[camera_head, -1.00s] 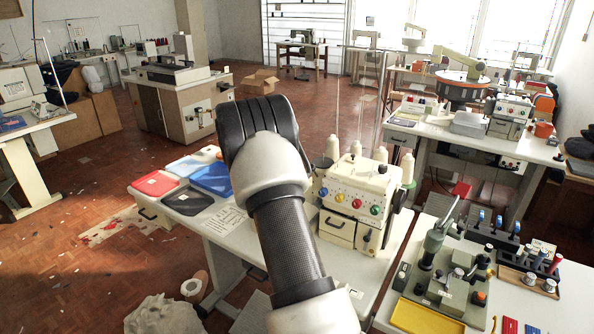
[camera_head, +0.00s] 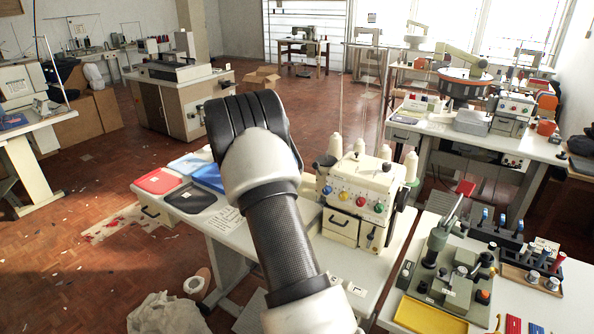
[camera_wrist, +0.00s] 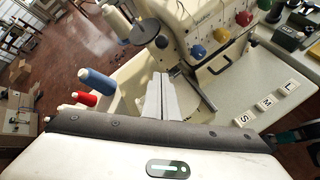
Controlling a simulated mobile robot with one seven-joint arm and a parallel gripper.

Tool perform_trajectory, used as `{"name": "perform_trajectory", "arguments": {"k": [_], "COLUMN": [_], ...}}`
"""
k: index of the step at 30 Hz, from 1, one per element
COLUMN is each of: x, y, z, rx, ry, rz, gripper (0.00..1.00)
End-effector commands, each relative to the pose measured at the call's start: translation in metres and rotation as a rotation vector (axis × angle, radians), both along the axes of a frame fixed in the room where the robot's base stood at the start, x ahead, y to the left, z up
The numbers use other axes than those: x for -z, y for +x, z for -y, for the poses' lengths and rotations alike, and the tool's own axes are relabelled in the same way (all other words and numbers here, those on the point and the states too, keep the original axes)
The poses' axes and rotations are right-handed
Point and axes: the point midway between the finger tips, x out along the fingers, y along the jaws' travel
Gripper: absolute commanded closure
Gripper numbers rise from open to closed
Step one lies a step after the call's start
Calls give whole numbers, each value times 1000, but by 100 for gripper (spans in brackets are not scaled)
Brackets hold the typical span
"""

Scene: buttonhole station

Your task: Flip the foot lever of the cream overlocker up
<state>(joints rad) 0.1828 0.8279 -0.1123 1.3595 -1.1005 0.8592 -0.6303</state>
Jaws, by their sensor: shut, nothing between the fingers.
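The cream overlocker (camera_head: 352,202) stands on a white table in the head view, with a row of coloured dials on its front and thread cones behind. In the wrist view its cream body (camera_wrist: 183,22) fills the upper middle, with its dials running to the upper right. My gripper (camera_wrist: 161,76) is shut and empty, its pale fingers pointing at the dial-free left end of the machine. Dark metal parts show close to the fingertips; I cannot clearly make out the foot lever or tell whether the fingers touch anything. In the head view my arm hides the gripper.
Blue (camera_wrist: 97,80) and red (camera_wrist: 84,98) spools stand left of the fingers in the wrist view. Letter tiles (camera_wrist: 267,104) lie on the tabletop to the right. A grey-green machine (camera_head: 445,262) stands on the right table.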

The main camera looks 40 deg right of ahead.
Motion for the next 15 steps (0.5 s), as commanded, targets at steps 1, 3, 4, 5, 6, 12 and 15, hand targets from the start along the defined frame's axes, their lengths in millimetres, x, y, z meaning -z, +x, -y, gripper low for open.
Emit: {"name": "perform_trajectory", "arguments": {"k": [1, 3, 4, 5, 6, 12, 15], "x": [8, -15, -21, -26, -34, -62, -71], "y": [2, 1, 0, 0, -1, -4, -5], "z": [-8, -18, -23, -27, -32, -55, -61], "rx": [-2, -2, -2, -2, -1, -1, -1], "ry": [0, 0, 0, 0, 0, 1, 0], "rz": [-1, 5, 5, 5, 6, 3, 2], "gripper": [100, 100, 100, 100, 100, 100, 100]}}
